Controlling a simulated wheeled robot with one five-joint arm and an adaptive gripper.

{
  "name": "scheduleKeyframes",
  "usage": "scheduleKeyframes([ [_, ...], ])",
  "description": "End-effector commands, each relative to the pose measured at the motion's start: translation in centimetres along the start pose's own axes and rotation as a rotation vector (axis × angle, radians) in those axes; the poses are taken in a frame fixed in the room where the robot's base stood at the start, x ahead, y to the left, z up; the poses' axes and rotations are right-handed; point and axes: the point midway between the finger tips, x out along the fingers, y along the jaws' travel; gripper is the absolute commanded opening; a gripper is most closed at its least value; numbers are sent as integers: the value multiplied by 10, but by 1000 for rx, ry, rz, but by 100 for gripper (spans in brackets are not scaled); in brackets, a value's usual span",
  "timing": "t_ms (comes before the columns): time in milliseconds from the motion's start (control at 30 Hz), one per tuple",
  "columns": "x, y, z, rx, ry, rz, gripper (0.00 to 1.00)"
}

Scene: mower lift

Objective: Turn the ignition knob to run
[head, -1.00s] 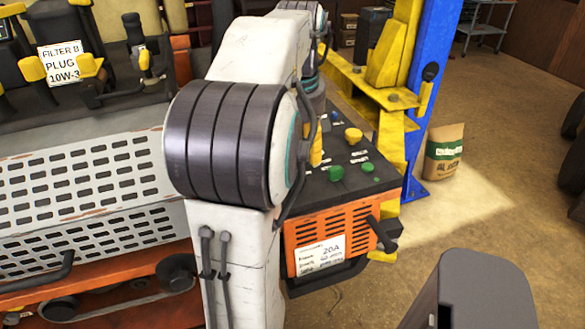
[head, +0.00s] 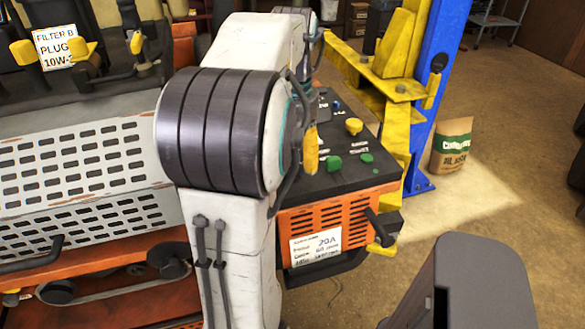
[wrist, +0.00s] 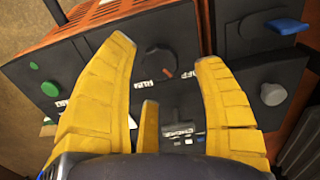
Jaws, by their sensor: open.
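A dark round knob (wrist: 158,62) with a red pointer mark sits on the black control panel (wrist: 103,62) in the wrist view. The red mark lies toward the lower right of the knob. Small white labels sit below it and to its right, too small to read surely. My gripper (wrist: 166,54) is open, with one yellow finger to each side of the knob's picture; contact does not show. In the head view my gripper's yellow fingers (head: 311,148) are partly hidden behind my arm, over the panel's left part. The knob is hidden there.
The wrist view shows a choke control (wrist: 180,112), a blue lever (wrist: 286,26) and a grey knob (wrist: 272,94). A blue lift post (head: 432,90) and a paper bag (head: 452,145) stand behind.

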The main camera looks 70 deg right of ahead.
Motion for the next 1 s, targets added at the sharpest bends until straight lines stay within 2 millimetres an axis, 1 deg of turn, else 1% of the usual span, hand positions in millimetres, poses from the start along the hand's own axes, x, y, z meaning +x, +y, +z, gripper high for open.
scheduleKeyframes([
  [33, 8, 0, 0, 0, -2, -1, 62],
  [100, 15, 0, 0, 1, -1, -1, 62],
  [300, 29, 0, 0, 1, -1, 0, 62],
  [467, 32, 0, 0, 1, 1, 0, 62],
  [733, 32, 0, 0, 1, 1, 0, 63],
  [1000, 32, 0, 0, 1, 1, 1, 39],
])
